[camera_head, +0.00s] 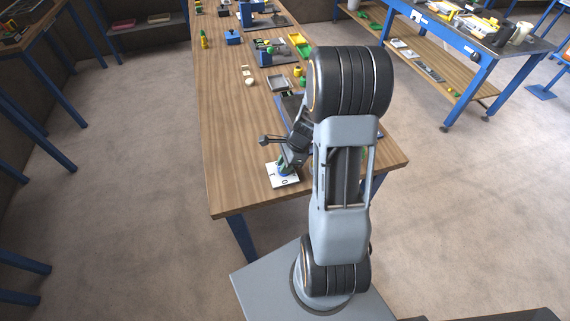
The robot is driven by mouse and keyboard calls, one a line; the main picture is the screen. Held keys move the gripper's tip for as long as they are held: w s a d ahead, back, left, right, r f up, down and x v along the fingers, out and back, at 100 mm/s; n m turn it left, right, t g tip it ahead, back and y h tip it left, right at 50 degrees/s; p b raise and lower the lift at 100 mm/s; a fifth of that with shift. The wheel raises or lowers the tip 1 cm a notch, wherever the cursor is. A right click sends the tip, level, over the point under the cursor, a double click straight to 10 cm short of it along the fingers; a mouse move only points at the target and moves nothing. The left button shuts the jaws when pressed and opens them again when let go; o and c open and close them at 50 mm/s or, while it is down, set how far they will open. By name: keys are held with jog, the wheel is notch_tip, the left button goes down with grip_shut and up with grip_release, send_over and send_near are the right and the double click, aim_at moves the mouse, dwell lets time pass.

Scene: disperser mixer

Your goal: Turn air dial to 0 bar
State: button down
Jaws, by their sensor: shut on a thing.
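A small white square plate (275,184) with dark markings lies on the near end of the wooden table. A blue and green dial (283,172) sits on it, small and partly covered by my gripper. My gripper (285,163) points down over the plate, with its fingertips at the dial, and is shut on it. The dial's pointer and scale are too small to read. My arm hides part of the table to the right of the plate.
The table's left near part is clear. A blue workbench (470,35) stands at the upper right.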

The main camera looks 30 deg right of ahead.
jog(key=n+g, duration=0.1)
jog(key=n, duration=0.2)
jog(key=shift+n, duration=0.4)
jog(key=n+g, duration=0.1)
jog(key=n, duration=0.2)
jog(key=shift+w+n+g, duration=0.1)
jog(key=shift+n+g, duration=0.2)
jog(key=shift+g, duration=0.1)
jog(key=n+g+h, duration=0.1)
jog(key=n, duration=0.2)
jog(key=n+g, duration=0.1)
jog(key=n, duration=0.2)
jog(key=shift+a+n+h, duration=0.1)
jog(key=shift+n+h, duration=0.2)
jog(key=shift+h, duration=0.1)
jog(key=shift+n, duration=0.3)
jog(key=c, duration=1)
grip_release()
